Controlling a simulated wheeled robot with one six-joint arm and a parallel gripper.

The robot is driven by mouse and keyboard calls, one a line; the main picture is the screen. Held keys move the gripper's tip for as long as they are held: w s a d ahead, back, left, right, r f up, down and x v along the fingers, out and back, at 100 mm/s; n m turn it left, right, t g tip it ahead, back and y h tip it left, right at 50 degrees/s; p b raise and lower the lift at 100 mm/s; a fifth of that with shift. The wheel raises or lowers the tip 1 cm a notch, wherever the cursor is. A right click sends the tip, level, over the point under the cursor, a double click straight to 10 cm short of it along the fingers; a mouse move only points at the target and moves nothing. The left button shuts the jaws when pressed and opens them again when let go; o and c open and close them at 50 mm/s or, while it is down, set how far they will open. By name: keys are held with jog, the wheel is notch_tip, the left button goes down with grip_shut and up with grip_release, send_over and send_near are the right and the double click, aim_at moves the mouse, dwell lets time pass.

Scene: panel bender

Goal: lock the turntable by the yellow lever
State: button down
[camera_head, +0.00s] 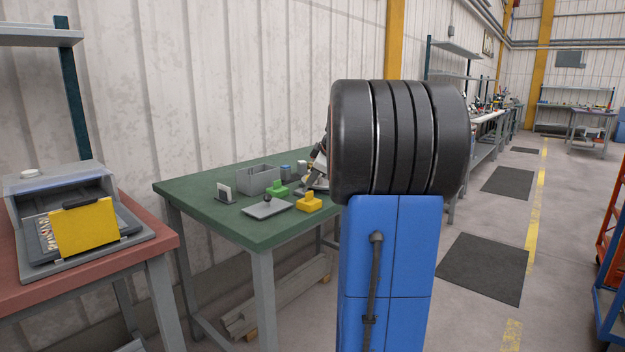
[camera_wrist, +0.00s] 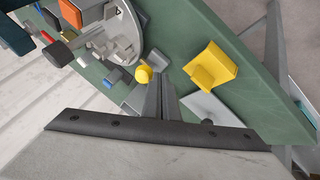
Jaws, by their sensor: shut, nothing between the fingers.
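The grey round turntable (camera_wrist: 127,38) is at the top left of the wrist view, carrying a fixture with small coloured parts. A yellow round knob (camera_wrist: 143,74) shows just beyond its rim. It may be the end of the yellow lever, but its stem is not clear.
A yellow angled block (camera_wrist: 212,66) stands right of my fingers, on the green table (camera_head: 262,231). A grey bin (camera_head: 258,180), a green block (camera_head: 277,188) and a grey plate (camera_head: 267,208) are also there. A red bench (camera_head: 22,296) stands at left.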

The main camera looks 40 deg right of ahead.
jog(key=shift+w+r, duration=0.1)
jog(key=shift+w+r+g, duration=0.1)
jog(key=shift+w+g, duration=0.05)
jog(key=shift+g, duration=0.15)
jog(key=shift+w+r, duration=0.1)
jog(key=shift+w, duration=0.1)
jog(key=shift+w+a+r+g, duration=0.1)
jog(key=shift+w+r+g, duration=0.2)
jog(key=shift+g, duration=0.2)
jog(key=w+g, duration=0.5)
jog(key=w, duration=0.3)
jog(key=shift+w+a+r+n+g+h, duration=0.15)
jog(key=shift+a+r+n+g+h, duration=0.15)
jog(key=shift+r+g, duration=0.15)
jog(key=shift+w, duration=0.15)
jog(key=shift+w+r, duration=0.1)
dwell(0.4)
